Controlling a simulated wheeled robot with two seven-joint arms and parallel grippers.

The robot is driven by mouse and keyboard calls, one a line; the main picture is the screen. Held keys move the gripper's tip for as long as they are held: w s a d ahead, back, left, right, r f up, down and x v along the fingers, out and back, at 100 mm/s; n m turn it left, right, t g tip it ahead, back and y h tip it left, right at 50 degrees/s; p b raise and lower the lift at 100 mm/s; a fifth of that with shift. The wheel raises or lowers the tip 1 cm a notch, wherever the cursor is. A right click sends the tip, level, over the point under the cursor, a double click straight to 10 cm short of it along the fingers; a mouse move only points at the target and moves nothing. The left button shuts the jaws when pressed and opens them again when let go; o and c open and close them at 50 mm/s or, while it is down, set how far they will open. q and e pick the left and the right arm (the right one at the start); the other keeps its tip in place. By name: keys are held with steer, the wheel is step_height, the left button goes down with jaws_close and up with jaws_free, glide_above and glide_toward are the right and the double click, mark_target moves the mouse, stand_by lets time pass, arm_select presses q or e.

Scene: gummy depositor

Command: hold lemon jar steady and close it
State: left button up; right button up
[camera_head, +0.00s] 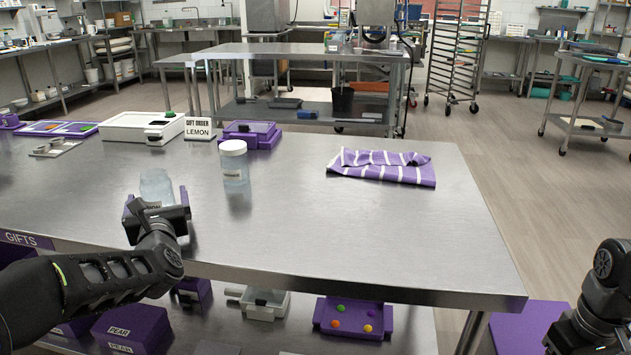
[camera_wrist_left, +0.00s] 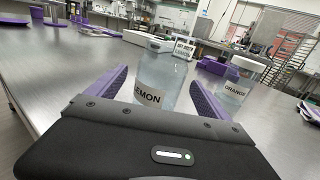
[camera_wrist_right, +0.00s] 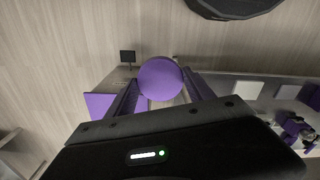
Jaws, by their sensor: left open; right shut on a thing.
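The lemon jar (camera_head: 157,187), clear with a LEMON label and no lid on top, stands upright near the table's front left edge. It also shows in the left wrist view (camera_wrist_left: 158,80). My left gripper (camera_head: 158,205) is open, with its purple-padded fingers on either side of the jar; I cannot tell whether they touch it. My right gripper (camera_wrist_right: 160,98) is shut on a round purple lid (camera_wrist_right: 160,78), held off to the right of the table. In the head view only part of that arm shows at the lower right, and the lid is hidden.
The orange jar (camera_head: 235,165), with a white lid, stands right of the lemon jar. A striped purple cloth (camera_head: 383,168) lies right. The table's front middle is clear.

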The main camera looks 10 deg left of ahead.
arm_select(q)
steer(key=shift+x, duration=1.25)
steer(key=shift+c, duration=0.2)
steer(key=c, duration=1.5)
steer(key=shift+o, duration=0.2)
steer(key=shift+r, duration=0.1)
